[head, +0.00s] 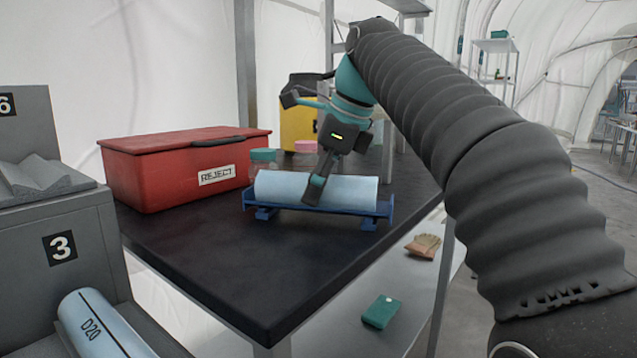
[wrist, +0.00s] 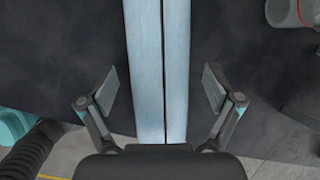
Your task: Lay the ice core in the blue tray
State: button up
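The ice core (head: 345,190), a pale blue cylinder, lies lengthwise in the blue tray (head: 318,207) on the dark bench, between the tray's end plates. In the wrist view the core (wrist: 145,70) runs up the middle with a dark line along it. My gripper (head: 314,193) is over the core, pointing down. One finger shows in front of the core in the head view; the far one is hidden. In the wrist view my gripper (wrist: 160,90) is open, with a gap between each finger pad and the core. The tray cannot be made out there.
A red REJECT box (head: 180,170) stands left of the tray, with a small teal-lidded jar (head: 264,163) behind the tray. A yellow case (head: 298,125) is at the back. A core marked D20 (head: 95,325) lies in a grey rack at front left. The bench front is clear.

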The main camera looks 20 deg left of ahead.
jog(key=shift+v, duration=3.15)
jog(key=shift+d+r, duration=0.2)
jog(key=shift+r, duration=0.25)
